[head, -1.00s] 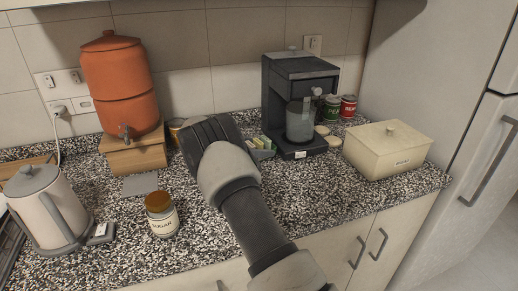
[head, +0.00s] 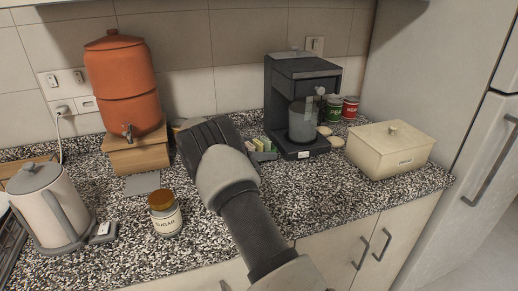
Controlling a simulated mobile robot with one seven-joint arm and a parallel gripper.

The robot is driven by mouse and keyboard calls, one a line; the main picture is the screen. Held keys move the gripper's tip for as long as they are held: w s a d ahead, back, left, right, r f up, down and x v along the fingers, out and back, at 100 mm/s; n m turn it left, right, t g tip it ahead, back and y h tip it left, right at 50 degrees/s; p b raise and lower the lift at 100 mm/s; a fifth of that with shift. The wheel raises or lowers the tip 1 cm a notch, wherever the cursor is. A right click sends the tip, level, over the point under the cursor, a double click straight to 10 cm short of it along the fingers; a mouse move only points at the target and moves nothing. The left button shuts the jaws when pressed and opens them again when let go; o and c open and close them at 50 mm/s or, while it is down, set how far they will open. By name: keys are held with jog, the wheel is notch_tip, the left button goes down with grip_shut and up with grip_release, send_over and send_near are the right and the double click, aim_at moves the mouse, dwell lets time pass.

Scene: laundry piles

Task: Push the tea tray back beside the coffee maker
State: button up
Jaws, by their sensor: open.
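The tea tray (head: 264,154) is a small grey holder with green and yellowish packets. It sits on the speckled counter, just left of the base of the black coffee maker (head: 300,105). My gripper (head: 208,142) is just left of the tray and overlaps its left part in the head view. The gripper is open, but its fingertips are mostly hidden behind its own dark body. I cannot tell whether it touches the tray.
A cream lidded box (head: 389,150) and two cans (head: 342,109) stand right of the coffee maker. A terracotta dispenser (head: 123,85) on a wooden stand, a sugar jar (head: 164,213) and a kettle (head: 45,205) are on the left. The front middle counter (head: 320,200) is clear.

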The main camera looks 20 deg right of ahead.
jog(key=v, duration=1.2)
jog(key=s+d+r+n+y, duration=0.1)
jog(key=s+r+n+y, duration=0.2)
jog(key=s, duration=0.4)
jog(key=s+d+r+n+g+y, duration=0.1)
jog(key=s+r+y, duration=0.1)
jog(key=s+r, duration=0.35)
jog(key=s+d+r+n+y, duration=0.2)
jog(key=s+r+y, duration=0.1)
jog(key=s, duration=0.4)
jog(key=s+a+n+t+y, duration=0.25)
jog(key=s+a+n, duration=0.2)
jog(key=s, duration=0.65)
jog(key=s+a+n+t+y, duration=0.1)
jog(key=s+a+n+y, duration=0.3)
jog(key=s, duration=0.7)
notch_tip(320, 180, up, 16)
jog(key=d+h+p, duration=0.1)
jog(key=p, duration=1.5)
jog(key=shift+s+n, duration=0.25)
jog(key=shift+n, duration=0.1)
jog(key=shift+h, duration=0.25)
